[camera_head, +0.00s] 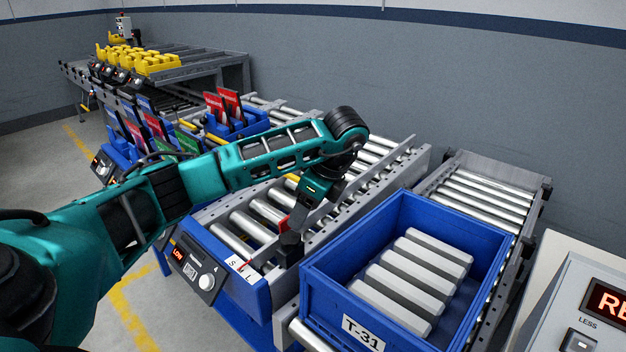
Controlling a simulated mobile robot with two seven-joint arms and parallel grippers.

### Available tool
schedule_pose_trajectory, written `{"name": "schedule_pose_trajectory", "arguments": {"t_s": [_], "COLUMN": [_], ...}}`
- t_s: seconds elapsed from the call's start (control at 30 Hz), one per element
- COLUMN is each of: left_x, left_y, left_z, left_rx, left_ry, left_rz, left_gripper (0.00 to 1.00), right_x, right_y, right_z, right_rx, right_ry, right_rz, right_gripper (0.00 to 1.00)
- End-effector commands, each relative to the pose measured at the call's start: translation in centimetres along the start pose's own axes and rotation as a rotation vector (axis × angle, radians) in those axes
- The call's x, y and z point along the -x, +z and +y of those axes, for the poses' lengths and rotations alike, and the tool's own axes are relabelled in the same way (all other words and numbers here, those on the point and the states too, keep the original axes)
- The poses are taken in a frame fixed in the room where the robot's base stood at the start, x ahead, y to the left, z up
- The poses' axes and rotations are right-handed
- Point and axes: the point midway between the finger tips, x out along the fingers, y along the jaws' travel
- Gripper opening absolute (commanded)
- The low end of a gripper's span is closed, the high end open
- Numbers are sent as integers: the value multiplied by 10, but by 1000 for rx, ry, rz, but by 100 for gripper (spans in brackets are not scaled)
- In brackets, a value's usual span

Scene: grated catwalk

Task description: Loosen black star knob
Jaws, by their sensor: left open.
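My left arm reaches in from the left over the roller conveyor, and its gripper (290,246) points down at the conveyor's near side rail. The gripper is open. Its dark fingertips are at the rail, just right of a white label with letters. I cannot make out a black star knob apart from the dark fingers; it may be hidden by them. So I cannot tell whether the fingers are around a knob or touching one. My right gripper is not in view.
A blue crate (322,278) marked T-31, holding several grey bars, stands close right of the gripper. A control panel (196,268) with a LOW display is left of it. A grey console (585,300) is at the right edge. Blue bins with coloured cards stand behind my arm.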

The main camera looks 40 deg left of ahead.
Motion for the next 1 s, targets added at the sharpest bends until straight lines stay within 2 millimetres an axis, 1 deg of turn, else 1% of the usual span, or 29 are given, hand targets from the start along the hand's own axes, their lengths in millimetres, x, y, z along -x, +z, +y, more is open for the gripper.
{"name": "schedule_pose_trajectory", "arguments": {"t_s": [0.03,0.1,0.3,0.47,1.0], "left_x": [17,29,47,50,50], "left_y": [3,2,0,0,0], "left_z": [-1,-1,0,0,0], "left_rx": [1,1,1,0,0], "left_ry": [-5,-3,-1,0,0], "left_rz": [-1,-1,0,-1,0], "left_gripper": [60,60,60,60,60], "right_x": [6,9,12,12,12], "right_y": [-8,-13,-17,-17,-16], "right_z": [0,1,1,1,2], "right_rx": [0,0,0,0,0], "right_ry": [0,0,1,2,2], "right_rz": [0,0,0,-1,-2], "right_gripper": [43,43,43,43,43]}}
